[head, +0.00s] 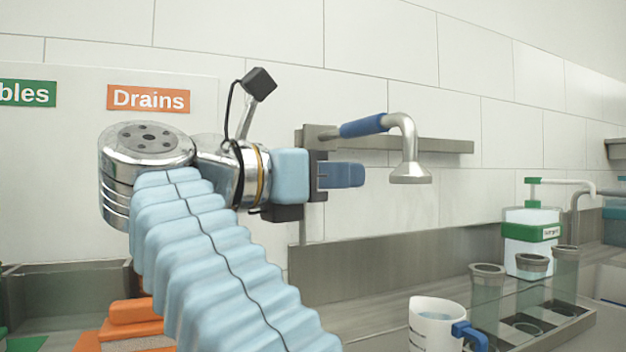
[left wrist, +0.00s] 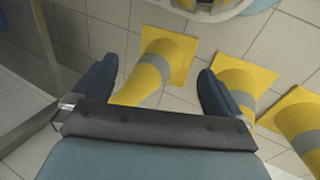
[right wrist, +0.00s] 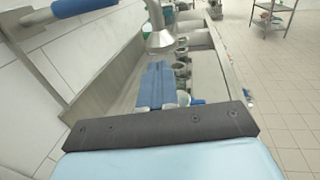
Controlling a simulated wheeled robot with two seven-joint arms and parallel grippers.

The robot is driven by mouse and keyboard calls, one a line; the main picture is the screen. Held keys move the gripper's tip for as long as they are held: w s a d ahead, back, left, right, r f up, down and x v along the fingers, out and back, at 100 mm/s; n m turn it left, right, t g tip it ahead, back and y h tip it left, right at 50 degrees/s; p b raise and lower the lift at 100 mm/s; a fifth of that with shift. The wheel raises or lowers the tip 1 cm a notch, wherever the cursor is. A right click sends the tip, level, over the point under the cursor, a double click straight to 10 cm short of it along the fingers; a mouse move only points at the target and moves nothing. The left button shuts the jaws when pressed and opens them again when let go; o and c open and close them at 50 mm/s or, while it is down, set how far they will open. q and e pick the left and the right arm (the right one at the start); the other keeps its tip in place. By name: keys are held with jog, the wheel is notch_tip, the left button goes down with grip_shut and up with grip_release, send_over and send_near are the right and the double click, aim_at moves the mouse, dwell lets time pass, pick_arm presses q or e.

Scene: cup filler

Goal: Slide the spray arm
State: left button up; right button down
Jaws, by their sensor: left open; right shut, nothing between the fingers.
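The spray arm is a bent metal tube with a blue grip (head: 362,126) and a flared nozzle (head: 410,174). It is mounted at a horizontal metal rail (head: 445,146) on the tiled wall. In the right wrist view the nozzle (right wrist: 160,40) is just beyond my fingertips and the blue grip (right wrist: 80,6) is at upper left. My right gripper (head: 360,175) is shut and empty, below the blue grip and left of the nozzle, with a visible gap in the head view. My left gripper (left wrist: 152,80) is open and empty, over the floor; it is not in the head view.
A white mug (head: 430,325) with a blue handle stands at the front. Glass tubes in a rack (head: 545,325) and a green-topped dispenser (head: 532,235) stand at right. Yellow cones (left wrist: 160,70) stand on the floor below my left gripper. Orange items (head: 135,320) are at lower left.

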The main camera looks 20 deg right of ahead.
aim_at(408, 175)
jog(key=x, duration=0.7)
jog(key=shift+d, duration=0.15)
jog(key=shift+d+f, duration=0.1)
jog(key=shift+d, duration=0.1)
jog(key=x, duration=0.2)
jog(key=b+x, duration=0.1)
jog(key=s+b+x, duration=0.1)
jog(key=x, duration=0.1)
jog(key=shift+d, duration=0.45)
